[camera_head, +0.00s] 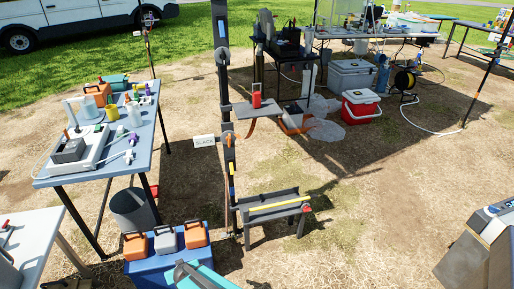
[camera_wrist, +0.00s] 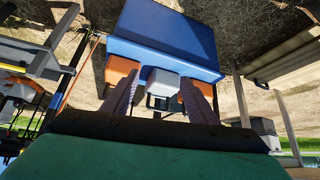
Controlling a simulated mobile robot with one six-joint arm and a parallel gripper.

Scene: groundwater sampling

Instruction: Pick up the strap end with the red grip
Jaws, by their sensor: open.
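A red grip (camera_head: 256,99) stands on a small grey shelf (camera_head: 240,113) fixed to the dark upright post in the head view. It looks like the strap end. An orange strap (camera_head: 251,130) hangs below the shelf; how it joins the grip is too small to tell. My gripper (camera_wrist: 160,88) shows in the wrist view with its two fingers apart and nothing held between them. A grey-lidded case (camera_wrist: 162,84) on a blue box appears beyond the fingers. My gripper is low at the front, well away from the red grip, which I cannot make out in the wrist view.
The post (camera_head: 224,100) carries a white "SLACK" sign (camera_head: 205,141). A trough stand (camera_head: 272,207) with a yellow bar is at its foot. A blue box (camera_head: 172,262) with orange and grey cases is in front. A sampling table (camera_head: 98,170) stands left.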

